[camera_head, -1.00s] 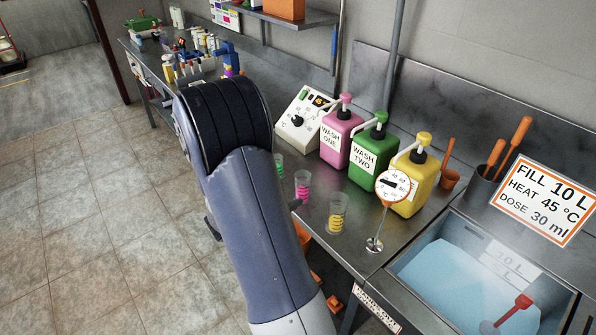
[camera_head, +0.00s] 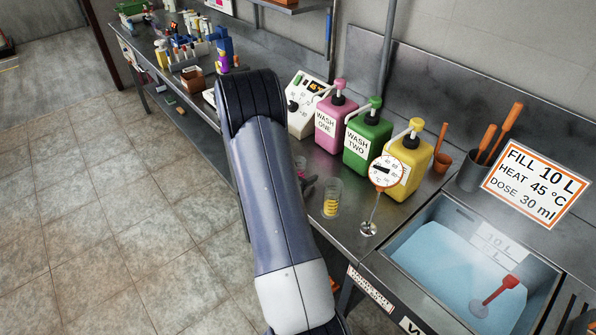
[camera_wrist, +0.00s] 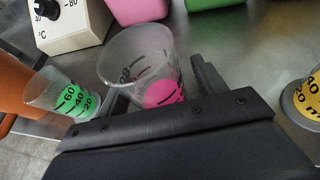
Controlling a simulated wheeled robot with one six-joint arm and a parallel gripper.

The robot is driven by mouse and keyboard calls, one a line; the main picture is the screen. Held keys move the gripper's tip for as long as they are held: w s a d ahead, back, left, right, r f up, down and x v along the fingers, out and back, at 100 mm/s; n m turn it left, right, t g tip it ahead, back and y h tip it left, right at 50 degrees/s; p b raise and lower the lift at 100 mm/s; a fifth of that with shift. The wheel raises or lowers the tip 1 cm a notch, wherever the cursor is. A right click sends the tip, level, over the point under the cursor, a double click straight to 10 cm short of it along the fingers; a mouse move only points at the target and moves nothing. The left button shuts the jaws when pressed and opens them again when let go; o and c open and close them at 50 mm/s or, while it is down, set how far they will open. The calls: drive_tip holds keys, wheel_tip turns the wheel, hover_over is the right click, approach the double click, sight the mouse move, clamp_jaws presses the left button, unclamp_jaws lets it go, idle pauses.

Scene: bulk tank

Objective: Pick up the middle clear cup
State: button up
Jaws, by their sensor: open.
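In the wrist view the cup (camera_wrist: 140,58) is between the two dark fingers of my gripper (camera_wrist: 158,84), which is open with a finger on either side. Its lower part is partly hidden by the gripper body, and I cannot tell whether the fingers touch it. In the head view the cup (camera_head: 300,166) is mostly hidden behind my arm.
Pink (camera_head: 334,124), green (camera_head: 367,146) and yellow (camera_head: 413,168) pump jugs stand behind the cups. A white control box (camera_head: 304,113) is at the left. A dial thermometer (camera_head: 384,172) and the sink of water (camera_head: 450,265) are at the right.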

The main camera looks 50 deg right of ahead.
drive_tip(key=c, duration=1)
drive_tip(key=shift+c, duration=0.4)
drive_tip(key=shift+r, duration=0.15)
